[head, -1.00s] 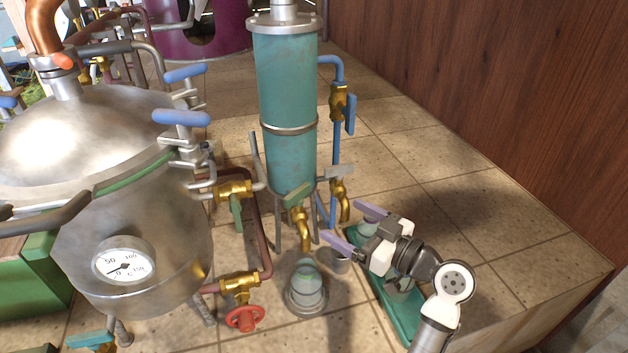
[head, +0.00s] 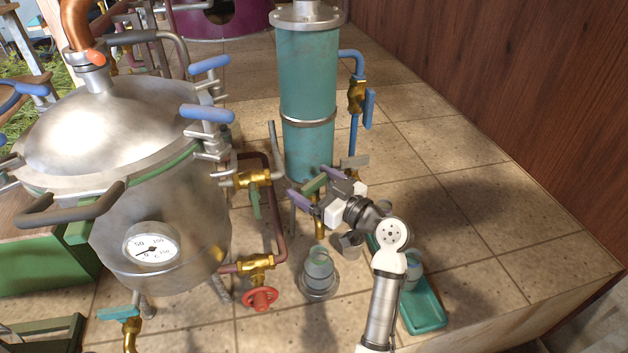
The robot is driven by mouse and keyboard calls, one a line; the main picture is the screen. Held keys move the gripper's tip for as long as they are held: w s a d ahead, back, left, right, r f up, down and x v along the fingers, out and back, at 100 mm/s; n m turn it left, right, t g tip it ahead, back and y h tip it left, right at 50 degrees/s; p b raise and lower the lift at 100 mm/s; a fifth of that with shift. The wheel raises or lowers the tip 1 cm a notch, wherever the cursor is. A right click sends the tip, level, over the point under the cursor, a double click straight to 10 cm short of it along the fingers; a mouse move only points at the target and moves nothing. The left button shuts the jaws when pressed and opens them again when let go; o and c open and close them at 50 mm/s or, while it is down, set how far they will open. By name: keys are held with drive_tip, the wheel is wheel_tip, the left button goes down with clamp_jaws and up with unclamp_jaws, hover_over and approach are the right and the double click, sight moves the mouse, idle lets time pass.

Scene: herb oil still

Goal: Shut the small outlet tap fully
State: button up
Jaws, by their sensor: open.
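A small brass outlet tap (head: 320,228) with a green lever (head: 314,184) sits at the foot of the teal column (head: 308,100). My gripper (head: 312,188) is open, with its purple fingers on either side of the green lever. I cannot tell whether they touch it. The gripper body hides much of this tap.
A cup (head: 319,266) stands on a round base below the spout. A teal tray (head: 425,312) with containers lies right of it. The steel kettle (head: 160,200) and its brass valves, one with a red handwheel (head: 260,298), are on the left. Tiles at right are clear.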

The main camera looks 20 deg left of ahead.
drive_tip(key=c, duration=0.9)
drive_tip(key=shift+a, duration=0.1)
drive_tip(key=shift+f+t, duration=0.1)
drive_tip(key=shift+t, duration=0.2)
drive_tip(key=shift+m+t+h+b, duration=0.4)
drive_tip(key=shift+m+t+h, duration=0.1)
drive_tip(key=shift+m+t, duration=0.3)
drive_tip(key=m+t+h, duration=0.2)
drive_tip(key=shift+a+t+p, duration=0.1)
drive_tip(key=shift+t+p, duration=0.2)
drive_tip(key=shift+t, duration=0.1)
drive_tip(key=m+t+h+p, duration=0.2)
drive_tip(key=shift+r+m+t+h, duration=0.2)
drive_tip(key=shift+m+t+h, duration=0.1)
drive_tip(key=shift+h, duration=0.1)
drive_tip(key=shift+f+m+t+h+p, duration=0.1)
drive_tip(key=shift+m+t+h+p, duration=0.25)
drive_tip(key=shift+h+p, duration=0.2)
